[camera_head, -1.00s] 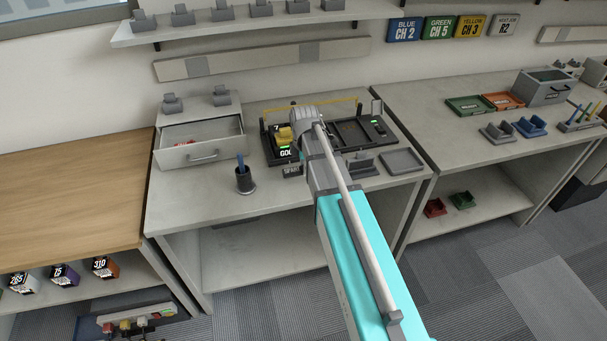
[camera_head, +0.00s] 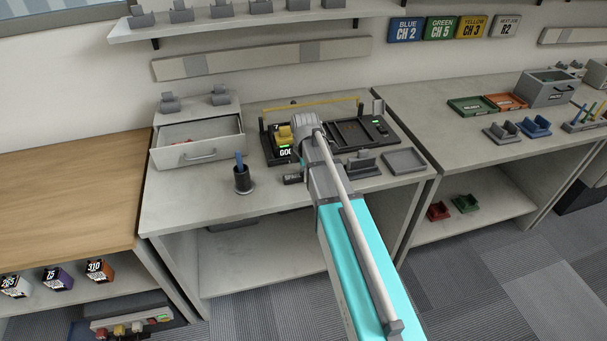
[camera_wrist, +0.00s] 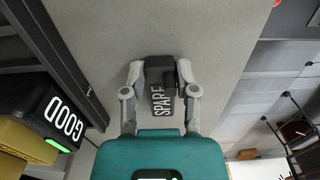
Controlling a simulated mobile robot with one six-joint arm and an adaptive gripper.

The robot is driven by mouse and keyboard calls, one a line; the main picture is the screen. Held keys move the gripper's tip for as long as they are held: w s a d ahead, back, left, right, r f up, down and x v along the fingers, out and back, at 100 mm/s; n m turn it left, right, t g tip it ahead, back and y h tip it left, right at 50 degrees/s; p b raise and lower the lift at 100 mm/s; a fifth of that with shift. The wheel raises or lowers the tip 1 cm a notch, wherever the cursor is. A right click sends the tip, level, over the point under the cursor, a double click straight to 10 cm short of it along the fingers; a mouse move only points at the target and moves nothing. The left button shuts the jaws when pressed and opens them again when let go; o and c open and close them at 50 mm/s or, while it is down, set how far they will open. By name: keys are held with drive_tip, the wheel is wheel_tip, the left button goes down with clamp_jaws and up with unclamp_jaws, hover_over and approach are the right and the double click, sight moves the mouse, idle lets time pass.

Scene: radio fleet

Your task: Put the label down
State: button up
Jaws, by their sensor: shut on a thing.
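The label is a small dark block reading SPARE (camera_wrist: 162,98) in the wrist view. My gripper (camera_wrist: 161,78) is shut on it, one finger at each side. The label (camera_head: 292,179) also shows in the head view as a small dark piece at the front of the middle bench, left of my arm. It is over or on the bare grey bench top (camera_head: 205,199); I cannot tell whether it touches.
A black tray (camera_head: 269,152) holds a yellow radio (camera_head: 284,133) with a GOOD sign (camera_head: 286,153) beside the label. A pen cup (camera_head: 243,180) and open drawer (camera_head: 197,152) stand to the left. A grey cradle (camera_head: 362,166) and flat tray (camera_head: 405,161) stand right.

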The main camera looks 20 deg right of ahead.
drive_tip(key=shift+f, duration=0.15)
drive_tip(key=o, duration=0.9)
drive_tip(key=shift+o, duration=0.2)
wheel_tip(320, 180, up, 12)
drive_tip(key=p, duration=1.2)
drive_tip(key=shift+r, duration=0.2)
drive_tip(key=shift+s, duration=0.1)
drive_tip(key=s+a+m, duration=0.1)
drive_tip(key=s+m, duration=0.7)
drive_tip(key=m, duration=0.1)
drive_tip(key=s+a+m, duration=0.2)
drive_tip(key=s+m, duration=0.6)
drive_tip(key=m, duration=0.1)
drive_tip(key=shift+a, duration=0.25)
